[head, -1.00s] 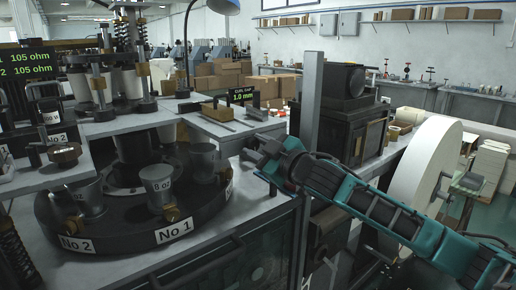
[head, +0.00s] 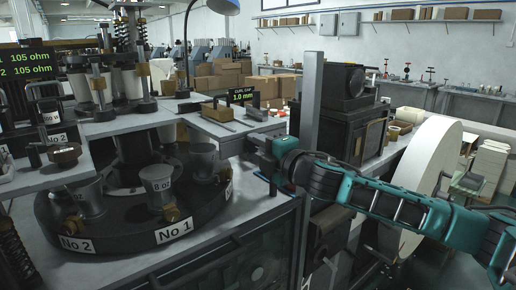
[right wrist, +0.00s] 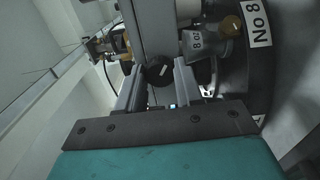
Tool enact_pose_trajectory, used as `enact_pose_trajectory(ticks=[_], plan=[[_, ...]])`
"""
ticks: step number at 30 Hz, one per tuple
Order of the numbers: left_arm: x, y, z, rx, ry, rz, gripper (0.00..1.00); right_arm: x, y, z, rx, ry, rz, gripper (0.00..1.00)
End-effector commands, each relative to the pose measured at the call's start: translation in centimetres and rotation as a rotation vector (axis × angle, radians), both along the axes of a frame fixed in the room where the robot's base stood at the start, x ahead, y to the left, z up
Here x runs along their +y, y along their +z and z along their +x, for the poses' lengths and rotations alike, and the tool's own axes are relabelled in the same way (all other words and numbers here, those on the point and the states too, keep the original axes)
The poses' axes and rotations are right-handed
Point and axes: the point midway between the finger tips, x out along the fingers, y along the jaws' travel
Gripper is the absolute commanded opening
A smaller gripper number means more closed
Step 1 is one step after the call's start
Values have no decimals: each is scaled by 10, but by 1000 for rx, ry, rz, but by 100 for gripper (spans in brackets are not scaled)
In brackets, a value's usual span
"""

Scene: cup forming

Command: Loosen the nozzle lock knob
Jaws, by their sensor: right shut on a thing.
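In the right wrist view a round black knob (right wrist: 159,74) with a small pale mark sits between the tips of my two grey fingers. My right gripper (right wrist: 158,84) is shut on it. In the head view my right gripper (head: 257,150) reaches in from the right, to the front edge of the grey shelf plate (head: 232,128). The knob cannot be made out there, behind the fingers and plate edge. My left gripper is not in view.
A round dark turntable (head: 120,238) carries metal cups, including a labelled cup (head: 157,184), left of my gripper. A grey post (head: 310,105) and a black machine (head: 350,125) stand close on the right, near a large pale wheel (head: 425,165).

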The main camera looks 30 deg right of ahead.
Motion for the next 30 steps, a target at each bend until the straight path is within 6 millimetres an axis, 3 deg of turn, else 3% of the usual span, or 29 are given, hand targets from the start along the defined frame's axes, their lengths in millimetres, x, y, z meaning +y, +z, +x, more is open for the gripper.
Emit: enact_pose_trajectory(ticks=[13,30], plan=[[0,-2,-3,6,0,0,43,0,0,0,-23,1,-296,5],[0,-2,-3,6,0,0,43,0,-1,0,-28,1,-371,5]])
